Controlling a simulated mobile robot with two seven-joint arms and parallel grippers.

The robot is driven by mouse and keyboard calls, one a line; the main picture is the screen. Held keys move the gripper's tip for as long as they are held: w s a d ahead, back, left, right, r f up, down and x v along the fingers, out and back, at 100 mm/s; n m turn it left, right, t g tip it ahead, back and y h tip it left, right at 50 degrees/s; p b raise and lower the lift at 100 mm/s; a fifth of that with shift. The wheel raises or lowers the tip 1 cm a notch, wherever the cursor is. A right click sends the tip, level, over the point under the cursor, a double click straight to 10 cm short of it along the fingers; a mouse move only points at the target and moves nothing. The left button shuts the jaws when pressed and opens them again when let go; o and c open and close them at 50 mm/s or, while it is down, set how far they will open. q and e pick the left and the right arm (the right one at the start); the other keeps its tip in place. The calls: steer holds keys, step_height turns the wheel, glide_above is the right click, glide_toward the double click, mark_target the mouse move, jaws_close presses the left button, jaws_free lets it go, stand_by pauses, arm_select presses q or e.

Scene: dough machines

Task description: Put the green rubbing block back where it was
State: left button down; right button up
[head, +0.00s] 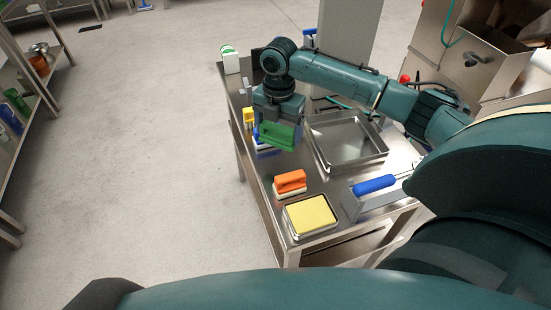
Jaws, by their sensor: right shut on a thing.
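The green rubbing block (284,137) is in my right gripper (279,120), which is shut on it above the left part of the steel table (258,174). I cannot tell whether the block touches anything below. A blue and white block (262,146) shows partly behind it. A yellow block (248,117) stands farther back along the left edge. An orange block with a pale base (290,182) stands nearer on the table, apart from the green one. My left gripper is not in view.
An empty metal tray (381,153) lies right of the green block. A blue-handled scraper (375,185) and a small tray with a yellow slab (311,215) are at the near end. A white and green item (230,62) stands at the far left corner. Floor left is clear.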

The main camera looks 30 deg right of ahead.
mark_target(279, 141)
step_height(279, 141, down, 4)
steer(key=shift+f, duration=2.05)
steer(key=shift+f, duration=0.1)
steer(key=o, duration=1.1)
step_height(279, 141, up, 12)
steer(key=shift+r, duration=0.1)
